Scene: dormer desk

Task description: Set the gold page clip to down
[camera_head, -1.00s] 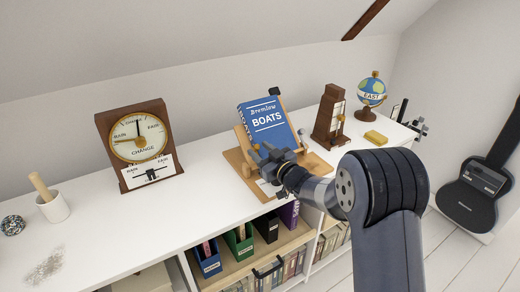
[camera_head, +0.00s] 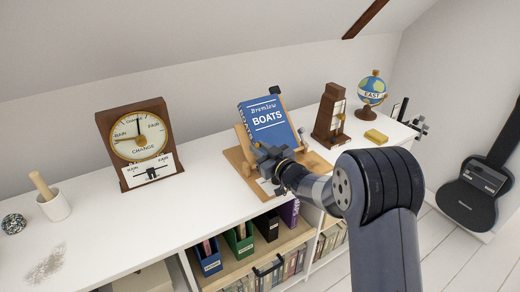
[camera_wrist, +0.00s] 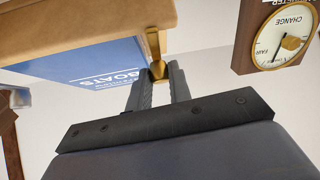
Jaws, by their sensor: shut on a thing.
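My gripper (camera_head: 262,152) is at the lower front of the stand, in front of the book. In the wrist view, the gold page clip (camera_wrist: 157,55) hangs from the stand's edge beside the book (camera_wrist: 95,68). My gripper (camera_wrist: 160,78) is shut on the clip's rounded end, with the fingertips on either side of it. In the head view the gripper hides the clip.
A barometer (camera_head: 140,140) stands to the left, with a white cup (camera_head: 55,207) further left. The desk between barometer and stand is clear.

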